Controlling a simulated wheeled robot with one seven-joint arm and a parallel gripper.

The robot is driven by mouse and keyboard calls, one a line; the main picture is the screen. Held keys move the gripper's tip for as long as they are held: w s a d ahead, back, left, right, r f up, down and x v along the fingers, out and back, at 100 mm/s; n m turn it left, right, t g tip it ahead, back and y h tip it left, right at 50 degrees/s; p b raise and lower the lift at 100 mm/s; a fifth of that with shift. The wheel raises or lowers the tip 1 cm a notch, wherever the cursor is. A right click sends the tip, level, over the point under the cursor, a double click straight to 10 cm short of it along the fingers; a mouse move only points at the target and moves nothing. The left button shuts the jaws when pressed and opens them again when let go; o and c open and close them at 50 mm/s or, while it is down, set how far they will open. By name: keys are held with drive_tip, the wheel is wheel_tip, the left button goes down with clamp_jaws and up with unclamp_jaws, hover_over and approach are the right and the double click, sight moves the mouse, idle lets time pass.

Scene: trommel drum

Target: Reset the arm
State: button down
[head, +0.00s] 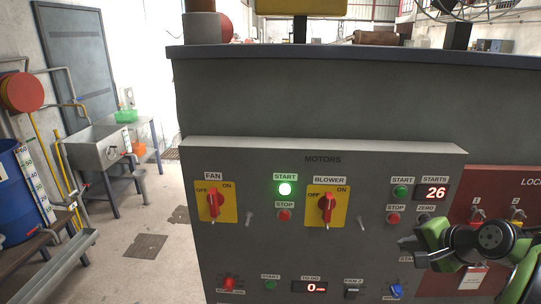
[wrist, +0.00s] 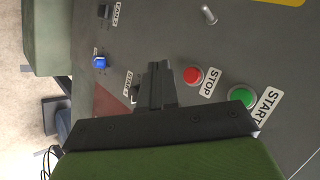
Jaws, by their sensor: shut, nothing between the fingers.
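My arm, green and black, comes in from the right in the head view, with my gripper (head: 408,243) in front of the right part of the grey MOTORS panel (head: 300,160). In the wrist view my gripper (wrist: 155,84) is shut and empty, its dark fingers pointing at the panel. The red STOP button (wrist: 193,75) and green START button (wrist: 242,95) show right of the fingers, apart from them in the picture. A blue knob (wrist: 99,62) shows to the left. I cannot tell whether the fingertips touch the panel.
The panel carries the FAN switch (head: 214,203), BLOWER switch (head: 326,207), a lit green START button (head: 285,188) and a STARTS display (head: 433,193) reading 26. A red lock panel (head: 490,195) stands behind my arm. Open floor (head: 150,215) lies left, with a sink (head: 98,147) and blue barrel (head: 18,195).

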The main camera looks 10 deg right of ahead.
drive_tip(key=s+a+r+n+g, duration=0.15)
drive_tip(key=a+n, duration=0.25)
drive_tip(key=a, duration=0.6)
drive_tip(key=s+a+n+g, duration=0.2)
drive_tip(key=s+a+n, duration=0.15)
drive_tip(key=a, duration=0.65)
drive_tip(key=s+a+f+n, duration=0.1)
drive_tip(key=s+a+n, duration=0.1)
drive_tip(key=s, duration=0.4)
drive_tip(key=s+a+f+n+h, duration=0.1)
drive_tip(key=s+a+f+n, duration=0.1)
drive_tip(key=s, duration=0.5)
drive_tip(key=a+n, duration=0.1)
drive_tip(key=n, duration=0.1)
drive_tip(key=shift+a+n+g, duration=0.3)
drive_tip(key=shift+n+g, duration=0.05)
